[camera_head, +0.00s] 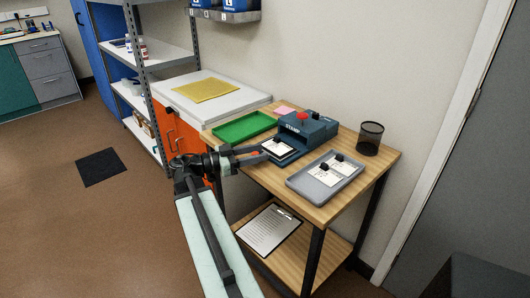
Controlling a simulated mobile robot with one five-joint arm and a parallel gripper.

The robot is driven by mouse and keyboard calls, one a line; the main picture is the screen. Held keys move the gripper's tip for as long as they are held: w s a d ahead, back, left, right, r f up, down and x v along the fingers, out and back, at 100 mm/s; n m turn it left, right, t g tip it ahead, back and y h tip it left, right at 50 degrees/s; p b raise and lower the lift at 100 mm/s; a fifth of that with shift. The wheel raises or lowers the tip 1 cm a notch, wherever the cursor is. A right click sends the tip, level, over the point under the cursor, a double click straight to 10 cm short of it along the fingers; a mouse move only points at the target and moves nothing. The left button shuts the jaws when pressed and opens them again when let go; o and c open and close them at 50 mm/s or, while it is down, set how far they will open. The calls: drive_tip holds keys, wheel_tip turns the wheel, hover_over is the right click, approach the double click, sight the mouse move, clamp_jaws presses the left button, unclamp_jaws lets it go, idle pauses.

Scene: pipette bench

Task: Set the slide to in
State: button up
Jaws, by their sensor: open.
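The blue stamp machine (311,125), marked STAMP and with a red button on top, stands on the wooden table. Its slide (281,149) sticks out at the front left, carrying a white card and a small dark knob near its outer end. My gripper (264,153) reaches in from the left over the table's edge. Its two dark fingers are apart, with nothing seen between them. The fingertips are close to the slide's outer end; I cannot tell whether they touch it.
A grey tray (309,186) with white cards and dark knobbed pieces lies to the right. A green tray (243,127) lies behind my gripper. A black mesh cup (369,139) stands at the back right. A clipboard (269,229) lies on the lower shelf.

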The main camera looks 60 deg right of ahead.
drive_tip(key=shift+x, duration=1.35)
clamp_jaws()
drive_tip(key=shift+f, duration=0.1)
